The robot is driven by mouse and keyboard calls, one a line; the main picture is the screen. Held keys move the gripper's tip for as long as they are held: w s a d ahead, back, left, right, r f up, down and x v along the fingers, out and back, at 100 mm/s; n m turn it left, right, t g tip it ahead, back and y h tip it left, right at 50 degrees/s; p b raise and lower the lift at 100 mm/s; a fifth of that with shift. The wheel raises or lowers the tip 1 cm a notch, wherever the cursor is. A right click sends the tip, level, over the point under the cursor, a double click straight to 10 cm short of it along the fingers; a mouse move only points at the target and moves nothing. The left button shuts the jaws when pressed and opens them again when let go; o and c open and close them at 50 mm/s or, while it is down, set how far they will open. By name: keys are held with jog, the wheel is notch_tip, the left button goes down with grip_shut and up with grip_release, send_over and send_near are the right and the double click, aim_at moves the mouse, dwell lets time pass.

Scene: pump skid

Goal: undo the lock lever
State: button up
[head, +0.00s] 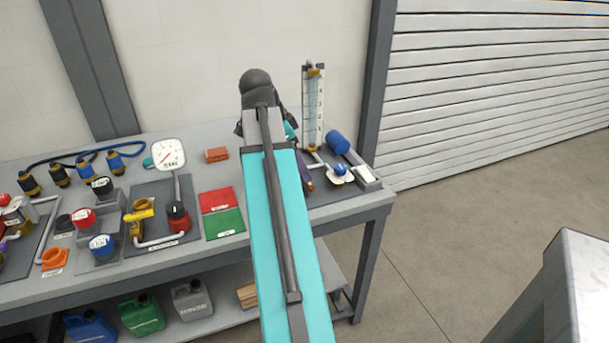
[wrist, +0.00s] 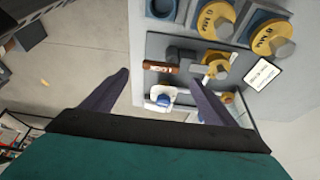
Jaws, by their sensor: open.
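I cannot tell for sure which part is the lock lever. A brass fitting (wrist: 215,66) lies just past the right fingertip. My gripper is open, with nothing visibly held. In the head view the blue knob (head: 340,169) shows at the bench's right end; my arm hides most of the gripper and part of the fixture there.
A sight tube (head: 313,108) stands upright behind the knob. A blue cylinder (head: 338,142) lies close by. A gauge (head: 169,155), a red mat (head: 217,200) and a green mat (head: 224,223) are to the left.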

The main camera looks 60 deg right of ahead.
aim_at(308, 185)
jog(key=shift+x, duration=3.1)
jog(key=c, duration=1)
